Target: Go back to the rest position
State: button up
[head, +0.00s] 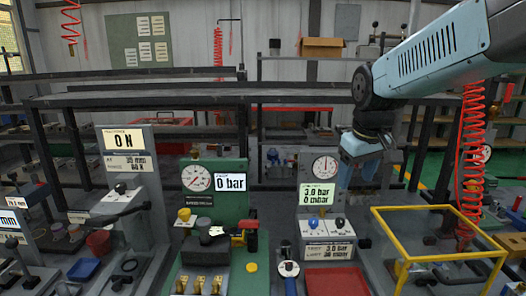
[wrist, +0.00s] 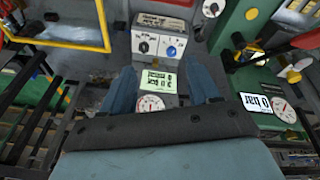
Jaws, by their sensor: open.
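My gripper (head: 358,165) hangs from the blue-grey arm at the right of the head view, in front of the grey test panel (head: 308,180) and just right of its round gauge (head: 325,167). Its two blue fingers (wrist: 165,88) are apart and empty in the wrist view. No object is held.
A yellow frame (head: 440,255) stands at the front right, near a red coiled hose (head: 472,150). A green valve block (head: 215,180) reading 0 bar and a grey unit with an ON display (head: 124,138) stand to the left. A dark bench rack (head: 190,100) runs behind.

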jog(key=s+d+m+t, duration=0.2)
jog(key=s+m, duration=0.2)
jog(key=s, duration=0.8)
jog(key=shift+s+d, duration=0.15)
jog(key=shift+s, duration=0.15)
jog(key=shift+r, duration=0.1)
jog(key=shift+c, duration=0.4)
